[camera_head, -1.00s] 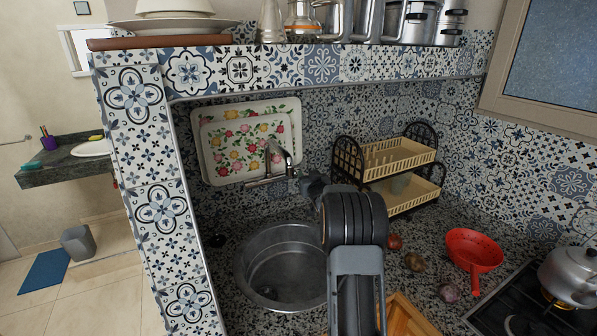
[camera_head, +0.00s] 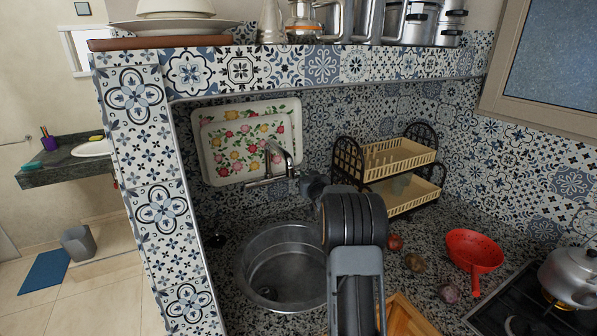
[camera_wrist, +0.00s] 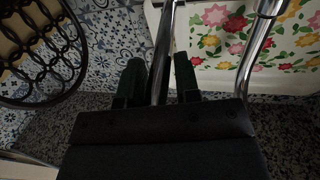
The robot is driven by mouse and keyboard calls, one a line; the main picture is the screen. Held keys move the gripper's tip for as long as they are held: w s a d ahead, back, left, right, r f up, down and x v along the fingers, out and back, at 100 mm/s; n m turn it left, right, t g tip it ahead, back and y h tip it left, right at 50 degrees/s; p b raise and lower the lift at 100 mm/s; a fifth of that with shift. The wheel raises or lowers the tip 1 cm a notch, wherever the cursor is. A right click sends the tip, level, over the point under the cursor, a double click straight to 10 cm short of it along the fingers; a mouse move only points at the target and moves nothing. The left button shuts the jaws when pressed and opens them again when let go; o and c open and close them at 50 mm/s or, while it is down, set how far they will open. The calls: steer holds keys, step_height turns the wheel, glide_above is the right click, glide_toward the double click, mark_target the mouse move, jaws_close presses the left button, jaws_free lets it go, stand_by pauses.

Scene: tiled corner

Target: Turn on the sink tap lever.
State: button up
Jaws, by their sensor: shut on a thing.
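The chrome tap (camera_head: 266,182) is on the wall above the round metal sink (camera_head: 262,290), with its curved spout rising in front of the floral tray. In the head view my gripper is at the tap's right end, and its fingertips are hidden behind my wrist. In the wrist view my gripper (camera_wrist: 160,70) has one dark finger on each side of a slim chrome bar, the tap lever (camera_wrist: 164,40), and is shut on it. The curved spout (camera_wrist: 255,50) also shows there to the right. I see no water running from the spout.
A floral tray (camera_head: 210,168) leans behind the tap. A two-tier dish rack (camera_head: 400,160) stands close to the right of my arm. A red colander (camera_head: 474,248), loose vegetables and a kettle (camera_head: 572,272) on the stove are farther right. A tiled wall edge (camera_head: 160,200) is at left.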

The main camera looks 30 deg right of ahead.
steer(key=shift+r, duration=0.15)
steer(key=shift+w+d+r+p, duration=0.1)
steer(key=shift+w+r+p, duration=0.25)
steer(key=shift+r, duration=0.3)
steer(key=shift+w+r+p, duration=0.2)
steer(key=shift+w+r, duration=0.1)
steer(key=shift+r, duration=0.3)
steer(key=shift+o, duration=1.4)
steer(key=shift+w+r, duration=0.1)
steer(key=o, duration=0.3)
steer(key=shift+d, duration=0.1)
steer(key=shift+s+f+b, duration=0.25)
steer(key=shift+s+b, duration=0.05)
steer(key=b+v, duration=0.3)
steer(key=v, duration=0.4)
steer(key=shift+s+a, duration=0.2)
steer(key=shift+r, duration=0.1)
